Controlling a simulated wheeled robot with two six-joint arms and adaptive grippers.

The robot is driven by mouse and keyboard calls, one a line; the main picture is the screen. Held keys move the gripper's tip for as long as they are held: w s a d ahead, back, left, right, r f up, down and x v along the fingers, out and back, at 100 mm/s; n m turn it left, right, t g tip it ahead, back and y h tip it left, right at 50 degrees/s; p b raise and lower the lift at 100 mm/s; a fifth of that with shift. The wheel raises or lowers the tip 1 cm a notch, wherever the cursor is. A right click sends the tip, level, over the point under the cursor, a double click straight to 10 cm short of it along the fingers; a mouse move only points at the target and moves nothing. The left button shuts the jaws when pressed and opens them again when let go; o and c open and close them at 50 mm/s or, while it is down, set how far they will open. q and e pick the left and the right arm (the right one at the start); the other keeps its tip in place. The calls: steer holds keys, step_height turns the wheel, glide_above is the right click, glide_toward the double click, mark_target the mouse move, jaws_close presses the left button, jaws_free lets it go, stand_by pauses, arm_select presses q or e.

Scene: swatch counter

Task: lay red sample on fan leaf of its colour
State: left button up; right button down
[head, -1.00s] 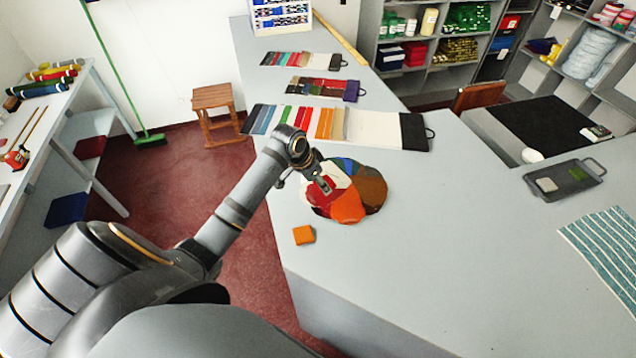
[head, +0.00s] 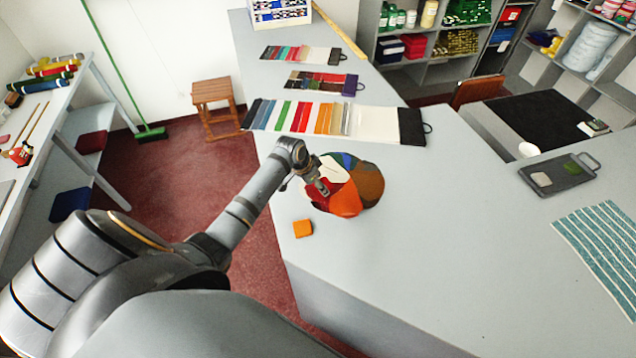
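The colour fan (head: 370,185) lies spread on the grey counter, with white, blue, green, brown, orange-red and red leaves. My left gripper (head: 322,188) reaches in from the left and points down over the fan's left part, at the red leaf (head: 340,197). Its fingers are small and dark here, so I cannot tell whether they are open or shut. I cannot make out a separate red sample; the gripper and the red leaf blend there. My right gripper is not in view.
An orange square sample (head: 302,228) lies on the counter near its left edge, in front of the fan. A dark tray (head: 560,182) holds a pale and a green sample. Swatch cards (head: 375,124) lie behind the fan. A striped cloth (head: 600,250) lies right. The counter's middle is clear.

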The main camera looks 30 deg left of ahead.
arm_select(q)
steer(key=shift+o, duration=1)
steer(key=shift+r, duration=0.2)
steer(key=b+v, duration=0.2)
steer(key=v, duration=1)
steer(key=shift+a, duration=0.1)
